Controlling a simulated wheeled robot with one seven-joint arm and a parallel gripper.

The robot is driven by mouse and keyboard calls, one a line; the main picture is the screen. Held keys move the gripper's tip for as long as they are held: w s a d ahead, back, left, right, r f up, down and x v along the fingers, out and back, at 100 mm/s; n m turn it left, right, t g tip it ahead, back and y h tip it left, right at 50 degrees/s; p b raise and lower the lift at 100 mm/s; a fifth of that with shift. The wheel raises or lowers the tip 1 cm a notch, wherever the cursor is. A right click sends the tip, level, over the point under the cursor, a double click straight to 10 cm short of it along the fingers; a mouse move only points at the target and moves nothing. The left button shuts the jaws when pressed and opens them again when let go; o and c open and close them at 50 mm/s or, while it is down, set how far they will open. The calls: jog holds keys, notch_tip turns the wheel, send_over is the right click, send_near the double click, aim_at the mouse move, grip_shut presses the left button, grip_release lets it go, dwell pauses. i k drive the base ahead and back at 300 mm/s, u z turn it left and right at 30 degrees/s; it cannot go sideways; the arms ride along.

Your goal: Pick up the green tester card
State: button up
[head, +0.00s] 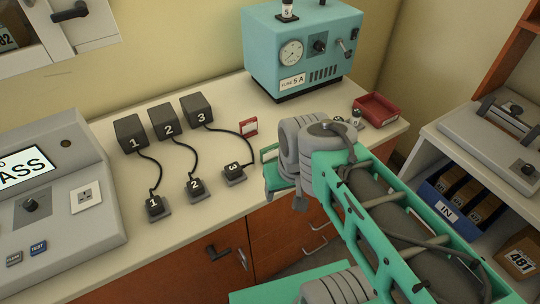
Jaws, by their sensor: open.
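I cannot make out a green tester card in the head view; it may be hidden behind my arm or outside the picture. My gripper (266,167) is over the front edge of the counter, right of the plug numbered 3 (234,172). Its teal jaws are apart, with nothing visible between them; the wrist hides part of it. A small red-and-white card or sign (248,127) stands on the counter just beyond my gripper. The grey tester (55,215) at the left has a screen reading PASS (27,168).
Black boxes numbered 1 (130,132), 2 (163,122) and 3 (197,110) have cabled plugs on the counter (100,118). A teal machine (302,50) stands at the back. A red tray (376,110) is right of it. A shelf unit (440,150) stands at the right.

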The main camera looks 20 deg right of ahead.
aim_at(269, 154)
jog(key=u, duration=2.9)
jog(key=k, duration=1.15)
jog(key=u, duration=0.3)
